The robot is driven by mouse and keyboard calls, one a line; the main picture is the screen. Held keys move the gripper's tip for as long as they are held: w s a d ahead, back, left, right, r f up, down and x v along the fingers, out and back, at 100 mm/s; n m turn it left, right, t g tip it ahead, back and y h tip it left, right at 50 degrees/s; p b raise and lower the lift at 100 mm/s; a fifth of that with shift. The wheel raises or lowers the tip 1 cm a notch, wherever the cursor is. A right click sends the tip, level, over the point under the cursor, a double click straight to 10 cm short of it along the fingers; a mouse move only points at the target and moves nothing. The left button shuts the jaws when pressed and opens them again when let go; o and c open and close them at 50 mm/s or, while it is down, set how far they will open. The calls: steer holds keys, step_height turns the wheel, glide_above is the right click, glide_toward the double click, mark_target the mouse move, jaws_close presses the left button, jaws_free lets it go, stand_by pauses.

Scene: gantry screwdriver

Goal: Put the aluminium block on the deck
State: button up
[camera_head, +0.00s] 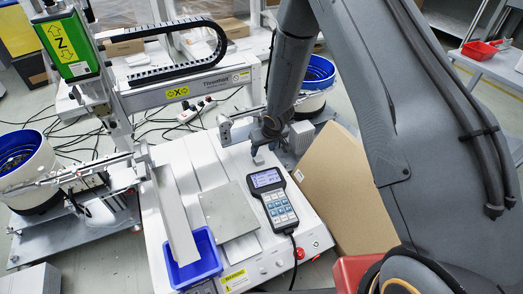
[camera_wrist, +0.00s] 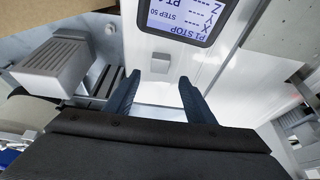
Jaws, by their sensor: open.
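A small light grey block, which looks like the aluminium block (camera_wrist: 160,63), sits on the white deck (camera_wrist: 145,25) in the wrist view. In the head view it shows as a small grey piece (camera_head: 258,160) just below my gripper (camera_head: 262,142), behind the pendant. My gripper also shows in the wrist view (camera_wrist: 160,79), with its two dark fingers apart and nothing between them. The block lies just past the fingertips, roughly centred between them. I cannot tell how high the fingertips are above the deck.
A handheld pendant (camera_head: 268,180) lies on the deck in front of the block. A flat grey plate (camera_head: 229,211) and a blue bin (camera_head: 197,262) are to its left. A grey boxy part (camera_wrist: 58,62) stands close beside my gripper. The gantry rail (camera_head: 190,90) spans behind.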

steer(key=s+a+r, duration=0.1)
steer(key=s+r, duration=0.3)
steer(key=r, duration=0.4)
steer(key=s+a+r+h+p, duration=0.15)
steer(key=s+r, duration=0.25)
steer(key=r, duration=0.4)
steer(key=s+a+r, duration=0.2)
steer(key=s+r, duration=0.2)
steer(key=r, duration=0.3)
steer(key=s+r+g, duration=0.1)
steer(key=s+r, duration=0.3)
steer(key=s, duration=0.5)
steer(key=s+r+n+g+y, duration=0.1)
steer(key=s+r, duration=0.4)
steer(key=s, duration=0.5)
steer(key=s+r+n+g, duration=0.1)
steer(key=s+r, duration=0.3)
steer(key=s, duration=0.6)
steer(key=shift+a+r+g, duration=0.35)
steer(key=shift+a+g, duration=0.05)
steer(key=shift+g, duration=0.1)
steer(key=shift+y, duration=0.25)
